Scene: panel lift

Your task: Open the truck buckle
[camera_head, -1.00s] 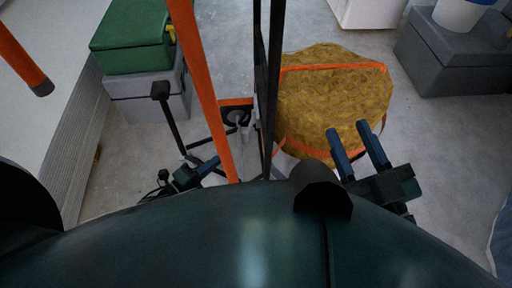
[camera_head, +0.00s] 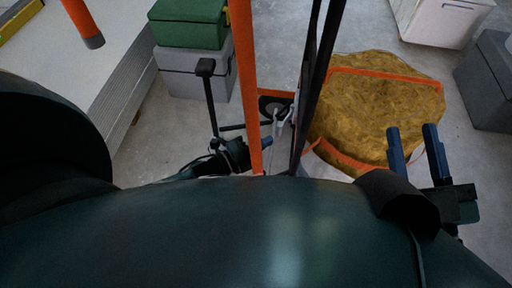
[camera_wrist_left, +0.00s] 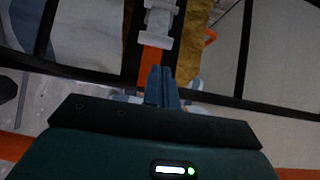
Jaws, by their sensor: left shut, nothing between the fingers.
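A grey metal buckle (camera_wrist_left: 160,20) sits on an orange strip within the black frame in the left wrist view. In the head view a small silver fitting (camera_head: 283,113), which looks like the same buckle, shows between the orange post and black uprights. My left gripper (camera_head: 266,142) is shut and empty, just below and left of this fitting, with the orange post partly hiding it. In the wrist view its closed fingertips (camera_wrist_left: 160,72) point at the orange strip below the buckle, with no clear contact. My right gripper (camera_head: 412,140) is open and empty at the right.
The orange post (camera_head: 247,80) and black uprights (camera_head: 322,75) stand close around the left gripper. A straw-coloured bulk bag (camera_head: 375,110) with orange edging lies behind. A green box (camera_head: 188,22) on a grey box (camera_head: 197,70) and stacked panels (camera_head: 100,75) stand left.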

